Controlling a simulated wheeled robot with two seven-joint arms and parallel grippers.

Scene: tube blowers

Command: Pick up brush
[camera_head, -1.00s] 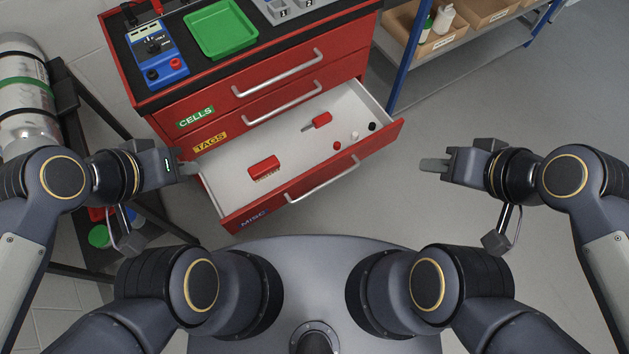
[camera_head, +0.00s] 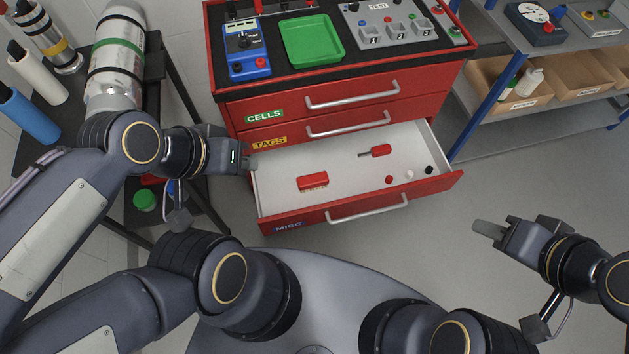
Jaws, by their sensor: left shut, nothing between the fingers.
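The brush (camera_head: 313,181), a red block with tan bristles along its lower edge, lies in the open bottom drawer (camera_head: 340,165), towards its front left. My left gripper (camera_head: 249,163) is shut and empty at the drawer's left side wall, to the left of the brush and apart from it. My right gripper (camera_head: 488,230) is over the grey floor to the right of the drawer, away from the brush. Its fingers overlap in this view, so its opening does not show.
The drawer also holds a red-handled tool (camera_head: 378,151) and small red, white and black pieces. The red cabinet (camera_head: 225,110) carries a green tray (camera_head: 312,40) and a blue meter (camera_head: 246,48). A dark rack with cylinders stands left; shelving (camera_head: 520,100) stands right. Floor at right is clear.

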